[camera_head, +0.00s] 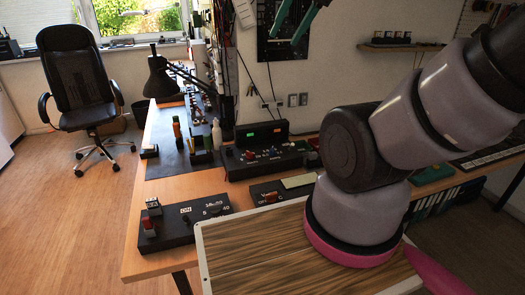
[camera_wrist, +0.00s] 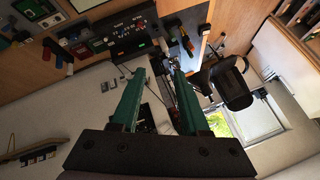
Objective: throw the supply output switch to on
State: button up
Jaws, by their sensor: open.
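A black box (camera_head: 185,227) with an ON label, a red-topped rocker switch (camera_head: 149,224) and a scaled dial sits at the table's front left corner. A larger black panel box (camera_head: 232,167) with green and orange displays and a small red part stands further back; it also shows in the wrist view (camera_wrist: 132,24). Labels are too small to tell which is the supply, and switch positions are unclear. My gripper (camera_head: 284,40) hangs high before the wall, its green fingers spread and empty. They also show in the wrist view (camera_wrist: 158,72), apart from the boxes.
Another black box (camera_head: 264,190) with an OFF label stands between those two. A black desk lamp (camera_head: 160,78) rises behind the table. A wood-topped tray (camera_head: 235,251) lies at front right. An office chair (camera_head: 78,80) stands at left. The air around my gripper is clear.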

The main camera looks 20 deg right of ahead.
jog(key=shift+o, duration=0.5)
jog(key=g+h, duration=0.2)
send_over(293, 144)
jog(key=s, duration=0.4)
notch_tip(293, 144, down, 38)
jog(key=x, duration=1)
jog(key=shift+f, duration=0.4)
